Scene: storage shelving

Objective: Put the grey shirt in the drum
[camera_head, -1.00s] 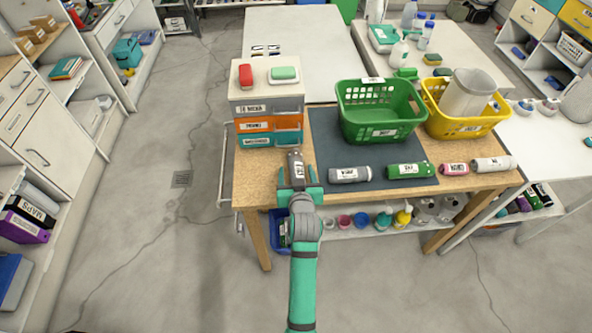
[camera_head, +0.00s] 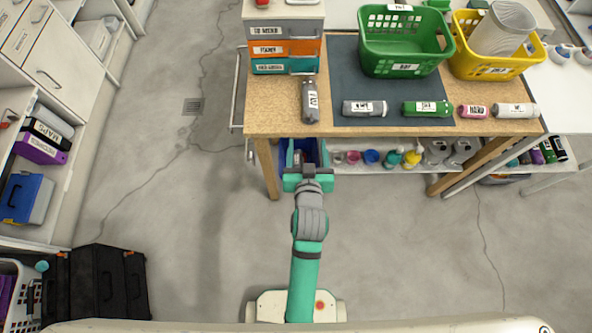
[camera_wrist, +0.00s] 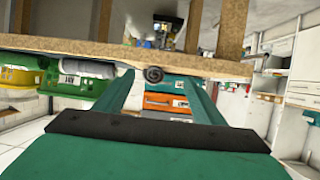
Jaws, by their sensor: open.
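A dark grey rolled cloth (camera_head: 310,99) with a white label lies lengthwise near the table's front left edge, beside the dark mat. Its round end (camera_wrist: 153,75) faces me in the wrist view, which is upside down. A lighter grey roll (camera_head: 365,108) lies crosswise to its right. I cannot tell from the labels which is the grey shirt. My gripper (camera_head: 306,168) is open and empty, in front of the table edge. Its teal fingers (camera_wrist: 158,98) frame the dark roll's end and the drawers behind.
A drawer stack (camera_head: 287,45) stands behind the dark roll. A green basket (camera_head: 405,50), a yellow basket (camera_head: 490,70) and green (camera_head: 427,108) and pink (camera_head: 473,111) rolls are on the table. A blue bin (camera_head: 287,152) is underneath. The floor (camera_head: 210,250) around me is mostly clear.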

